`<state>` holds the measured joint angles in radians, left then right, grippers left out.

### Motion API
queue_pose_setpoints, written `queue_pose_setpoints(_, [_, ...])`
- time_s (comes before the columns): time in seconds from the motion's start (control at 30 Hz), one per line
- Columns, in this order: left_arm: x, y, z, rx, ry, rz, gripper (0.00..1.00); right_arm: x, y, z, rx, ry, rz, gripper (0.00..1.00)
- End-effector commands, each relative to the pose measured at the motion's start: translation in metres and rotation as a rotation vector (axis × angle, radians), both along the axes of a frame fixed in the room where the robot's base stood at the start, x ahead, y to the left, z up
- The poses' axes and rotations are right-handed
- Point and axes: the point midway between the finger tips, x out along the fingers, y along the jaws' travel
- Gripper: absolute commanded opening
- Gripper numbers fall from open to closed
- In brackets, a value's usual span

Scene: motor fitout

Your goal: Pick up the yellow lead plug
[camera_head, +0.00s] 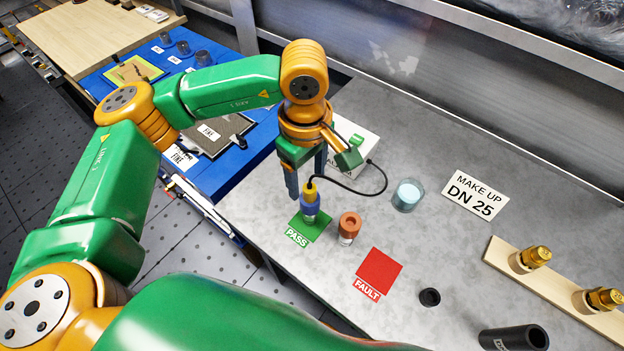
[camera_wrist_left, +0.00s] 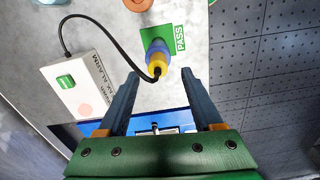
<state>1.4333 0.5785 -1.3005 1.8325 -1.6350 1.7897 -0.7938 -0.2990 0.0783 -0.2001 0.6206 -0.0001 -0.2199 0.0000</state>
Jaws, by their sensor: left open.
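The yellow lead plug (camera_head: 309,193) has a yellow top and a blue collar. It stands upright on the green PASS mat (camera_head: 318,229), and a black cable runs from its top to a white box (camera_head: 352,142). In the left wrist view the plug (camera_wrist_left: 156,56) is just beyond the fingertips, roughly centred between them. My left gripper (camera_head: 306,180) is open, pointing down close to the plug. In the left wrist view its two fingers (camera_wrist_left: 161,76) are spread with nothing held between them. My right gripper is not in view.
An orange-topped cylinder (camera_head: 348,227) stands just right of the plug. A red FAULT mat (camera_head: 379,271), a beaker of pale blue contents (camera_head: 407,195) and a black ring (camera_head: 429,297) are farther right. The black cable (camera_head: 368,191) loops beside the gripper.

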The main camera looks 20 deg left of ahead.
Motion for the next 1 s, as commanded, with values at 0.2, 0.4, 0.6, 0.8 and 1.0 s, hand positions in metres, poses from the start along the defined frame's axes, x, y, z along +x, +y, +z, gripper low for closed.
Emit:
queue_pose_setpoints(0.2, [0.001,-0.002,-0.032,-0.001,0.003,0.001,0.67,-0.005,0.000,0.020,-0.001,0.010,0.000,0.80])
queue_pose_setpoints(0.4, [0.001,-0.003,-0.036,-0.002,0.001,0.000,0.67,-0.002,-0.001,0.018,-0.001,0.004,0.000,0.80])
queue_pose_setpoints(0.6, [0.001,-0.003,-0.035,-0.003,0.001,0.001,0.16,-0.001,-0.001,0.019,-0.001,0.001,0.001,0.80])
queue_pose_setpoints(0.8, [0.001,-0.003,-0.035,-0.003,0.001,0.001,0.00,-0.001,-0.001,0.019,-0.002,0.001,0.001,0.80])
queue_pose_setpoints(1.0, [0.002,-0.003,-0.034,-0.003,-0.001,0.001,0.00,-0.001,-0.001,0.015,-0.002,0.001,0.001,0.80])
